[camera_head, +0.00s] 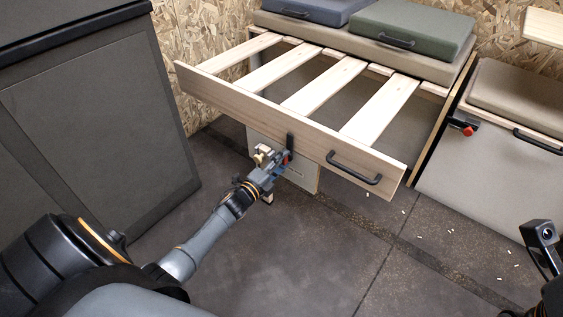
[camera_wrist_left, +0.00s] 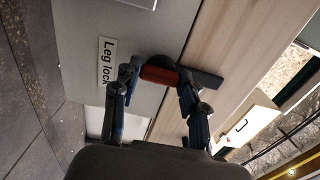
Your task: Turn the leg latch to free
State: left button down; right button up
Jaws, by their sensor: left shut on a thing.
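The leg latch shows in the left wrist view as a red-orange hub (camera_wrist_left: 160,75) with a black lever (camera_wrist_left: 203,78). It sits on a light grey leg panel beside a white "Leg lock" label (camera_wrist_left: 106,62). In the head view, the black lever (camera_head: 290,141) stands roughly upright against the wooden front rail. My left gripper (camera_head: 283,157) is shut on the latch, with its fingertips (camera_wrist_left: 160,77) on either side of the red hub. The gripper hides part of the latch in the head view.
A slatted wooden pull-out frame (camera_head: 318,98) with a black handle (camera_head: 354,168) extends above the leg panel (camera_head: 305,178). A grey cabinet (camera_head: 100,120) stands at left. Another unit with a red-knobbed latch (camera_head: 467,130) stands at right. The floor between is mostly clear, with small white bits.

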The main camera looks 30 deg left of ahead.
pick_arm(q)
jog(key=shift+d, duration=0.1)
jog(key=c, duration=0.7)
grip_release()
jog(key=shift+s+f, duration=0.1)
jog(key=shift+s, duration=0.35)
jog(key=s, duration=0.7)
jog(key=s+a, duration=0.1)
jog(key=s, duration=0.3)
